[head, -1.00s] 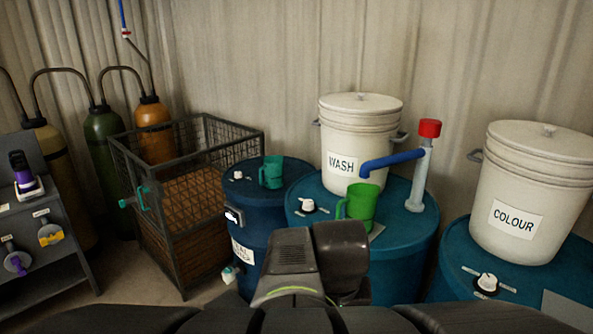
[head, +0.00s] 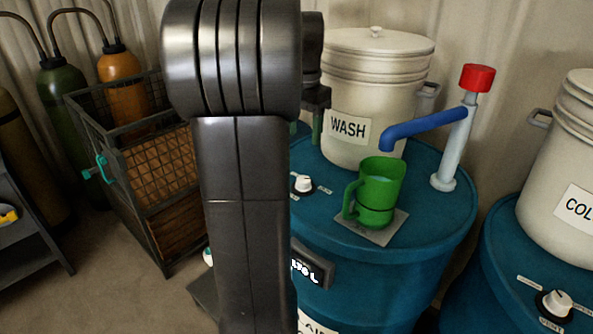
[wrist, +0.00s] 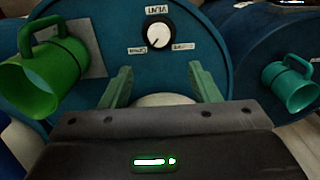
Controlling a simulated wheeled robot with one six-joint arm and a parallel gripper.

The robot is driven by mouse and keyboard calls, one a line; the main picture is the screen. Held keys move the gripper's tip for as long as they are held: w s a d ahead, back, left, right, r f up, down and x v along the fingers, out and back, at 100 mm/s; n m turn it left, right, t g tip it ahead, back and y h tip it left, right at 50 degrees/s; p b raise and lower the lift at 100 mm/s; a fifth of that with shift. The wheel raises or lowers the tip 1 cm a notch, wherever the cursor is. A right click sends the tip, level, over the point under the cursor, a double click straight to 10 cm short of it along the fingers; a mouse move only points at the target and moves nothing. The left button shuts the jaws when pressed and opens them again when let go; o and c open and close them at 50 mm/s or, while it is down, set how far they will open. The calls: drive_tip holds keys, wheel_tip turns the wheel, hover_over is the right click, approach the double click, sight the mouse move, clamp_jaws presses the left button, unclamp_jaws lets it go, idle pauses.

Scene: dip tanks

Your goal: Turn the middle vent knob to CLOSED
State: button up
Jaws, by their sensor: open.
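The middle vent knob (head: 303,184) is white on a dark round base, on top of the blue drum (head: 440,225) that bears the WASH bucket. In the wrist view the knob (wrist: 158,36) is ahead of the fingertips, with a label at either side and an upside-down VENT label. I cannot read its setting surely. My gripper (wrist: 155,80) is open, with its green fingers apart and nothing between them. It is not touching the knob. In the head view, my arm partly hides the gripper (head: 317,128), which is above the drum.
A green mug (head: 378,190) stands on a plate beside the knob, under the blue spout (head: 425,128). The WASH bucket (head: 372,70) stands behind. Another knob (head: 554,303) is on the right drum. A teal mug (wrist: 288,85) shows in the wrist view. A wire crate (head: 150,170) stands left.

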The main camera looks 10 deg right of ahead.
sight(304, 179)
wheel_tip(304, 179, down, 13)
drive_tip(key=shift+s+f, duration=0.15)
idle(0.4)
drive_tip(key=c, duration=1)
